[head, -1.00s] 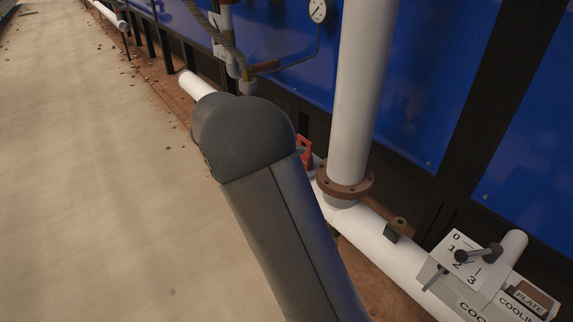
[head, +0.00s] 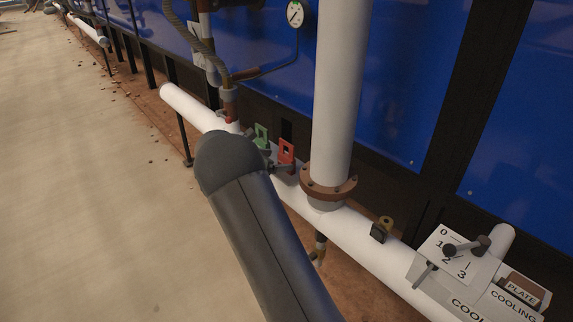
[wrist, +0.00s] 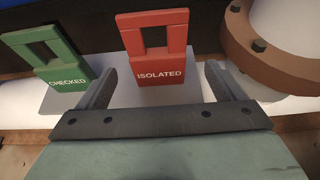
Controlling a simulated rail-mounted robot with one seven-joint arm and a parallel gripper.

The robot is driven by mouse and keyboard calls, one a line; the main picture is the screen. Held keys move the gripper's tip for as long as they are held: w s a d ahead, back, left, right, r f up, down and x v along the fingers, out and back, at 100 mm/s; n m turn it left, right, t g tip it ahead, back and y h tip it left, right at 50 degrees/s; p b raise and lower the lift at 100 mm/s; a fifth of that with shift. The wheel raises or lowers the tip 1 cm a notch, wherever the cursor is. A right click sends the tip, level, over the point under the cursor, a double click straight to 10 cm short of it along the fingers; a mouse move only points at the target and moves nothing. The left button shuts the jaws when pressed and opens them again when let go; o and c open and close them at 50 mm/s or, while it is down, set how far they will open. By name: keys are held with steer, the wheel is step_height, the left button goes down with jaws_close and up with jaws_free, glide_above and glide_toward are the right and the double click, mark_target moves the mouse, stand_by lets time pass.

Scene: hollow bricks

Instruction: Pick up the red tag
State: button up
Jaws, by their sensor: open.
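The red tag (wrist: 158,62), lettered "ISOLATED", stands upright in the wrist view, with a rectangular opening in its upper part. It also shows in the head view (head: 287,152), beyond my arm on the white pipe. My gripper (wrist: 155,78) is open, its two fingers pointing toward the tag, one to each side of its lower part in the picture. I cannot tell whether the tag is between the fingers or just ahead of them. In the head view my arm hides most of the gripper.
A green tag (wrist: 52,58) lettered "CHECKED" stands close left of the red one, near the left finger. A brown bolted flange (wrist: 265,45) is close on the right. A white vertical pipe (head: 342,90) rises beside the tags. A lever box (head: 455,255) sits lower right.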

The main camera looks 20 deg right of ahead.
mark_target(284, 158)
steer(key=b+x, duration=0.2)
steer(key=x, duration=0.2)
steer(key=shift+w+d, duration=0.2)
steer(key=shift+d, duration=0.1)
steer(key=shift+w+d, duration=0.2)
steer(key=shift+d, duration=0.2)
steer(key=c, duration=1.2)
steer(key=shift+o, duration=0.2)
steer(key=r+p, duration=0.1)
steer(key=r, duration=0.2)
steer(key=r+p, duration=0.1)
steer(key=r, duration=0.2)
steer(key=a+r+p, duration=0.1)
steer(key=r+p, duration=0.1)
steer(key=r, duration=0.2)
steer(key=shift+s, duration=0.15)
steer(key=a+f+p+v, duration=0.1)
steer(key=f+p+v, duration=0.2)
steer(key=v, duration=1.6)
steer(key=p, duration=0.4)
steer(key=shift+s+a+p, duration=0.2)
steer(key=shift+s+p, duration=0.05)
steer(key=shift+p, duration=0.05)
steer(key=shift+f, duration=0.15)
